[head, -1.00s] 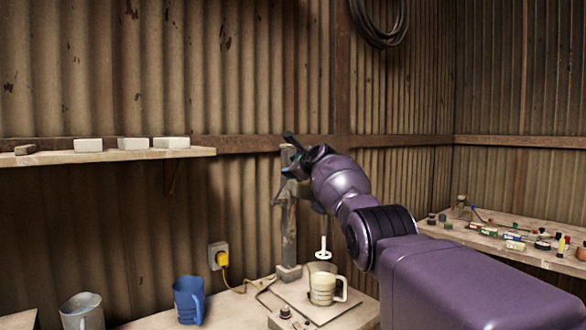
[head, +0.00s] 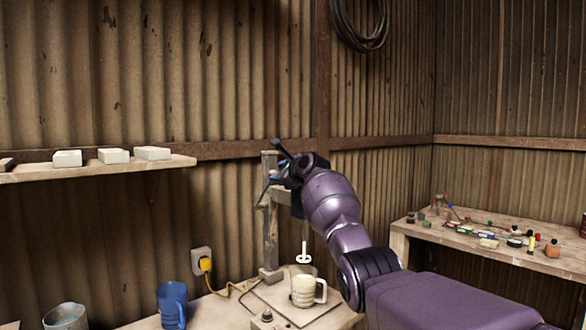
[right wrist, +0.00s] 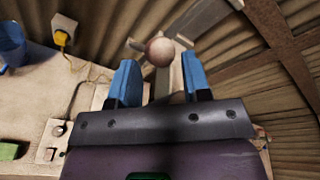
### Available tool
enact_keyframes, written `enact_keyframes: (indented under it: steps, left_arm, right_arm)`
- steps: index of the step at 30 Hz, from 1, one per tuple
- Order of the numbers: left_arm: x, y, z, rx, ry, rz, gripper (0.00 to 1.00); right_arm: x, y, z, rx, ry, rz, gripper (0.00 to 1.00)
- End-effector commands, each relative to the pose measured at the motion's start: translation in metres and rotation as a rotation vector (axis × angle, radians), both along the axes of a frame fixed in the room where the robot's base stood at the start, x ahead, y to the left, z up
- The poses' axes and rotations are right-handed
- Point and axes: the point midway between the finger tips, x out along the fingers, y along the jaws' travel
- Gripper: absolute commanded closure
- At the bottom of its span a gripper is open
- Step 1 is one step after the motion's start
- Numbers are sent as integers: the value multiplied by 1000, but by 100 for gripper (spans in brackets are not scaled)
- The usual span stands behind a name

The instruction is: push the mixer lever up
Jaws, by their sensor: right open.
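The mixer (head: 269,228) is a grey upright post on a base at the back of the table. Its white whisk (head: 304,255) hangs over a cream mug (head: 303,292). In the right wrist view the lever's round pinkish knob (right wrist: 158,52) lies between and just beyond the tips of the blue fingers. My right gripper (right wrist: 160,72) is open, with a finger on either side of the knob. Contact cannot be told. In the head view my right gripper (head: 280,180) is at the upper part of the post, and my wrist hides part of the mixer head. My left gripper is not seen.
A blue mug (head: 172,304) and a grey cup (head: 65,317) stand at the left front. A yellow plug (head: 205,264) sits in the wall socket. A shelf (head: 120,166) with white blocks is at the left. A side bench (head: 470,243) holds small parts.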

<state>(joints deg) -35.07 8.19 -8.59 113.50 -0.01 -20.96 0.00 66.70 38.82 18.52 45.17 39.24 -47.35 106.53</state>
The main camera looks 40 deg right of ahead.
Motion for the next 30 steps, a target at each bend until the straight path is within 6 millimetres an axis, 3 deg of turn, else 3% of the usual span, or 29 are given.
enact_keyframes:
  steps: [18,30]
  left_arm:
    - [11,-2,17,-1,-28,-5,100]
    - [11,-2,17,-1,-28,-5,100]
  right_arm:
    - [-54,0,13,-1,-4,0,56]
    - [-61,0,15,-1,-2,0,56]
